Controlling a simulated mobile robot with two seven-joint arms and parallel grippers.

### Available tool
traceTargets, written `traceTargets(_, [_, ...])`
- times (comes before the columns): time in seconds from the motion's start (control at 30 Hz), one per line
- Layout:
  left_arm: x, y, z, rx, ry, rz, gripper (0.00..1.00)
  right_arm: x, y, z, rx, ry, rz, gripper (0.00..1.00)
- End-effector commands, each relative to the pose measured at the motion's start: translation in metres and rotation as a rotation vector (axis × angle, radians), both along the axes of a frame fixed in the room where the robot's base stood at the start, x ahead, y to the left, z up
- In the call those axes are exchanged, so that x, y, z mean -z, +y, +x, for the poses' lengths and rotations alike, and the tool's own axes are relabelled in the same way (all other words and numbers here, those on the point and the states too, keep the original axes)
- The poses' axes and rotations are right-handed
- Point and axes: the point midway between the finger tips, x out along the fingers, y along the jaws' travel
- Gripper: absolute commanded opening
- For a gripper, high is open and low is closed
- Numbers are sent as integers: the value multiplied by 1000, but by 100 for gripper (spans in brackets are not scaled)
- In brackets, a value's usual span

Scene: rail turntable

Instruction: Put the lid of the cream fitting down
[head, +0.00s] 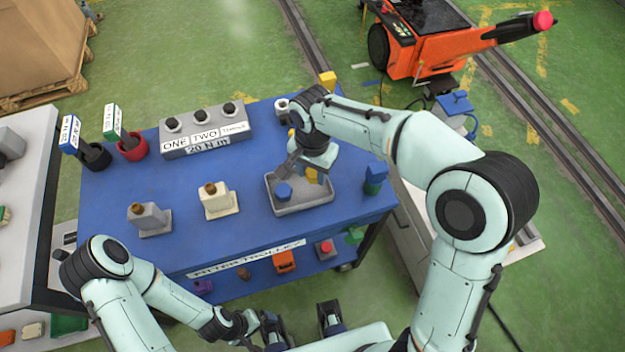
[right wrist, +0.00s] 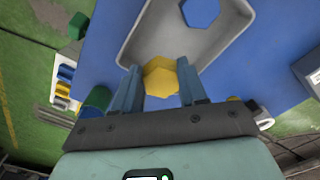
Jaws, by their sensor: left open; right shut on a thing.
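The cream fitting (head: 218,200) stands upright on the blue trolley top, with a brown round stub showing on top. My right gripper (head: 308,167) is over the grey tray (head: 302,209), to the right of the fitting. It is shut on a yellow hexagonal piece, probably the lid, which shows between the fingers in the right wrist view (right wrist: 160,77). I cannot tell whether the piece touches the tray floor. A blue hexagonal piece (head: 284,191) lies in the tray to the left. My left gripper (head: 299,323) is open and empty by the trolley's near side.
A grey fitting (head: 149,217) stands left of the cream one. A grey box with knobs (head: 205,132) and red and black cups (head: 132,148) stand behind. A green and blue piece (head: 374,178) stands right of the tray. Blue trolley top between fitting and tray is clear.

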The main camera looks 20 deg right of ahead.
Motion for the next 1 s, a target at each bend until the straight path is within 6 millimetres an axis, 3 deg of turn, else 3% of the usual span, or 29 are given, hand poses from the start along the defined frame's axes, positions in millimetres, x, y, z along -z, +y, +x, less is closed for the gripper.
traceTargets(0.3, [5,0,-2,0,2,0,98,42,0,0,0,2,-2,8])
traceTargets(0.73, [8,0,-3,0,3,0,98,48,0,0,0,1,-1,8])
traceTargets(0.77, [8,0,-3,0,3,0,98,47,0,0,0,1,-1,52])
traceTargets(1.0, [7,0,-3,0,3,0,98,46,0,0,0,0,0,52])
